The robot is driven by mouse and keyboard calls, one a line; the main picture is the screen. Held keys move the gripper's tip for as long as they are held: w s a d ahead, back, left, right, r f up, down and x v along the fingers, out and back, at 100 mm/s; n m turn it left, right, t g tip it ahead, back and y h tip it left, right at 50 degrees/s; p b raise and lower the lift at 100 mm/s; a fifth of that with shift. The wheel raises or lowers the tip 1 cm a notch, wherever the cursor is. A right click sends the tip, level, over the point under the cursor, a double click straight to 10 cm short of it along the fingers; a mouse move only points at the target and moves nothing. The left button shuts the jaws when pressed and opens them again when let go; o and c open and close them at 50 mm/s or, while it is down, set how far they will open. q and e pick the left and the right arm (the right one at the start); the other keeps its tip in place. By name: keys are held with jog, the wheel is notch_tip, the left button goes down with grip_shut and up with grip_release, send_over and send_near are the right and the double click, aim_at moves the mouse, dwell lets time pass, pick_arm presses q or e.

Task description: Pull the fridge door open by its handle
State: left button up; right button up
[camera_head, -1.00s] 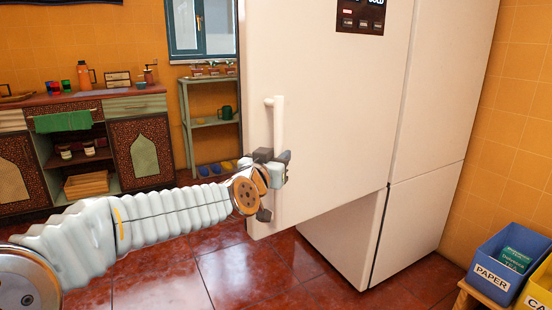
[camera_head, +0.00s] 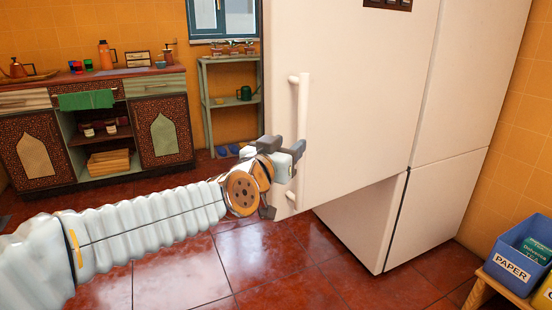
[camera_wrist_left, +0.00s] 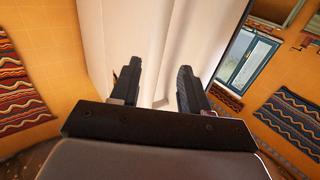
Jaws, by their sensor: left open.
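The fridge's white upper door (camera_head: 350,100) stands swung out from the fridge body (camera_head: 440,120), its lower edge jutting over the lower door (camera_head: 360,225). A white vertical bar handle (camera_head: 302,105) is near the door's left edge. My left gripper (camera_head: 287,148) is open at the handle's lower half and hides part of it. In the left wrist view its two dark fingers (camera_wrist_left: 157,88) are apart, pointing at the white door (camera_wrist_left: 130,35). I cannot tell whether they touch the handle. My right gripper is not in view.
A blue paper bin (camera_head: 512,265) stands on a wooden stand at the lower right. A patterned cabinet (camera_head: 95,135) and a green shelf (camera_head: 232,103) stand at the back left. The red tiled floor (camera_head: 240,255) before the door is clear.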

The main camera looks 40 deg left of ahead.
pick_arm(q)
jog(key=s+d, duration=0.1)
jog(key=s, duration=0.5)
jog(key=shift+s, duration=0.15)
jog(key=w+d+f+g+h, duration=0.15)
jog(key=w+f, duration=0.25)
jog(key=f, duration=0.5)
jog(key=w+d+f+g+h, duration=0.1)
jog(key=w+d+f+g, duration=0.3)
jog(key=f, duration=0.6)
jog(key=d+f+g+h, duration=0.1)
jog(key=d+f+g, duration=0.15)
jog(key=f, duration=0.75)
jog(key=d+f+g+h, duration=0.1)
jog(key=d+f, duration=0.2)
jog(key=f, duration=0.7)
jog(key=s+d+f+g+h, duration=0.1)
jog(key=s+d+f+g, duration=0.3)
jog(key=s+f, duration=0.5)
jog(key=s+d+f+g+h, duration=0.1)
jog(key=s+d+f+g, duration=0.3)
jog(key=s+f, duration=0.5)
jog(key=x, duration=0.4)
jog(key=shift+d, duration=0.25)
